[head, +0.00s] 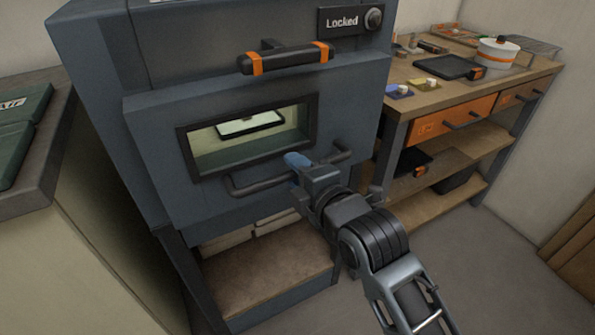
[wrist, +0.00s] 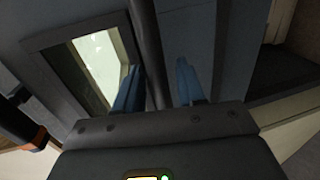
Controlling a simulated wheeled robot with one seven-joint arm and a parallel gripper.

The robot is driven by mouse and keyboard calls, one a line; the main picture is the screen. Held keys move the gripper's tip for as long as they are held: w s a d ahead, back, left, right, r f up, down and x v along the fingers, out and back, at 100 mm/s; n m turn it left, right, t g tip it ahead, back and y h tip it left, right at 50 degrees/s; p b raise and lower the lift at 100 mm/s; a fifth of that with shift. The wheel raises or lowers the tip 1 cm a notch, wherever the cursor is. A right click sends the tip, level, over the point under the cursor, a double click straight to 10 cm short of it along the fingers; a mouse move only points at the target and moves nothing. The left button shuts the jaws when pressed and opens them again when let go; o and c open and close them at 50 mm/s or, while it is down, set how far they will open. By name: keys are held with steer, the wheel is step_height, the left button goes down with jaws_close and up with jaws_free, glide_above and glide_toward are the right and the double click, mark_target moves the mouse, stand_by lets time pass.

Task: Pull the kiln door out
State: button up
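The kiln door (head: 165,160) is a blue-grey panel with a dark-framed window (head: 195,165), low on the kiln (head: 95,70). The door stands forward of the kiln's upper body; I cannot tell whether there is a gap behind it. A dark horizontal bar handle (head: 255,186) runs below the window. My gripper (head: 298,165) is at the handle's middle. In the wrist view, the bar (wrist: 147,40) passes between my gripper's two blue fingers (wrist: 158,82). The bar looks close to the left finger, with space to the right finger. The fingers look open around it.
Above the door is a handle with orange bands (head: 288,59) and a "Locked" sign (head: 342,22) beside a knob (head: 374,18). A workbench (head: 400,107) with orange drawers stands right. A cabinet (head: 50,180) stands left. Floor (head: 490,260) is clear at right front.

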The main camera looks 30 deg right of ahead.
jaws_close()
stand_by(0.3)
